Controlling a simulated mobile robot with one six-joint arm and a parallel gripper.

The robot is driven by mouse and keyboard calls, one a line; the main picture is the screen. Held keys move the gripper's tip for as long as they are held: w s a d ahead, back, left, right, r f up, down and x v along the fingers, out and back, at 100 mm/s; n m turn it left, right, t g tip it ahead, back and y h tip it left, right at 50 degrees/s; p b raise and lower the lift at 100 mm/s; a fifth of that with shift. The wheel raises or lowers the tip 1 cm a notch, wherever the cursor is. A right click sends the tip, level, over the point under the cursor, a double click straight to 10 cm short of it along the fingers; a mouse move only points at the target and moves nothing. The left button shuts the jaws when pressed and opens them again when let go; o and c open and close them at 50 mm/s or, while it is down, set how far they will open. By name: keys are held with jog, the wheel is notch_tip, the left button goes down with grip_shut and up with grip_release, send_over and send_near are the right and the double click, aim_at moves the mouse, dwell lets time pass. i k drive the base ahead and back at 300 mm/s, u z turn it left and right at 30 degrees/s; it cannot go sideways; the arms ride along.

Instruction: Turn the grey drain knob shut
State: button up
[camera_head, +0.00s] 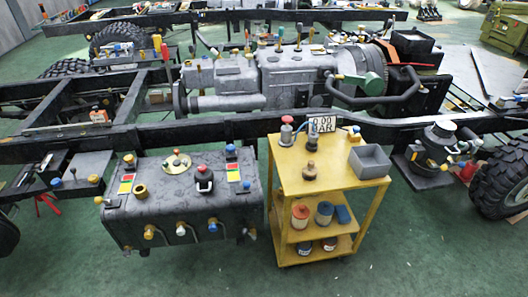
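A dark grey tank (150,209) hangs below the chassis rail at the front left, with several small knobs and fittings on it. My gripper is not in view.
A yellow cart (335,191) stands just right of the tank, carrying a grey bin (370,162) and several containers. A black chassis rail (200,133) runs behind both. A tyre (502,178) is at far right. The green floor in front is clear.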

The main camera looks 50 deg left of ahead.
aim_at(126, 253)
jog(key=z, duration=0.5)
jog(key=k, duration=2.3)
jog(key=u, duration=2.4)
jog(key=i, duration=1)
jog(key=u, duration=0.05)
